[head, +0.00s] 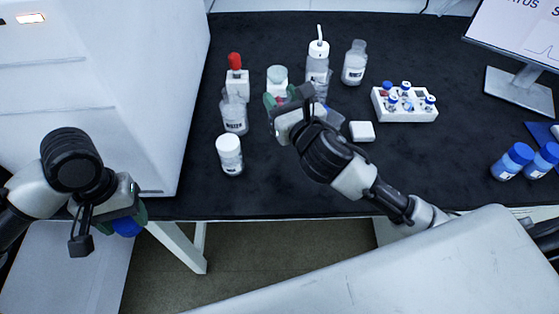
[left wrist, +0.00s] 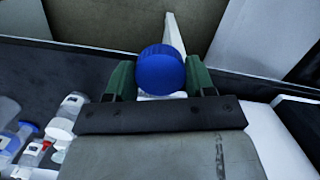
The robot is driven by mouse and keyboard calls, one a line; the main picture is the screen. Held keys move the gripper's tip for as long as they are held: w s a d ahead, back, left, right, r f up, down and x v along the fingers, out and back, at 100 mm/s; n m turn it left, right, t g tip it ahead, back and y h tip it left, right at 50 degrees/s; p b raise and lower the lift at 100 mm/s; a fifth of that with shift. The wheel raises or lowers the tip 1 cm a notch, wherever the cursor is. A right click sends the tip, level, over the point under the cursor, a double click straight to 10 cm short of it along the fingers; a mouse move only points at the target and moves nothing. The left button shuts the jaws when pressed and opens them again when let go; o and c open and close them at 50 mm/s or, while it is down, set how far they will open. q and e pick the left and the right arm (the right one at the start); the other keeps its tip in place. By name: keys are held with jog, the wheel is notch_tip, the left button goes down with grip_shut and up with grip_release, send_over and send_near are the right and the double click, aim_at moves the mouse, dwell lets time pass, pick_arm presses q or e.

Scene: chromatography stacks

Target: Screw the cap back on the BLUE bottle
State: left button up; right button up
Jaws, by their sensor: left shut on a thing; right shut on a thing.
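My left gripper (head: 122,222) is in front of the bench at the left, shut on a blue ridged cap (head: 127,227). The cap (left wrist: 161,70) sits between the green fingers (left wrist: 161,82) in the left wrist view. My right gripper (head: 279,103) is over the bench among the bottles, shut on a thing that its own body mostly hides. I cannot tell whether that thing is the blue bottle. The two grippers are far apart. Two bottles with blue caps stand at the right, one (head: 512,161) beside the other (head: 543,160).
Near my right gripper stand a water bottle (head: 234,115), a white-capped bottle (head: 230,154), a red-topped bottle (head: 236,79), a waste bottle (head: 354,63) and a wash bottle (head: 318,58). A vial rack (head: 405,110) and a small white block (head: 361,131) lie rightward. The bench front is clear.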

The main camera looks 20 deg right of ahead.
pick_arm(q)
jog(key=shift+f, duration=0.2)
pick_arm(e)
jog(key=shift+w+a+r, duration=0.15)
jog(key=shift+w, duration=0.15)
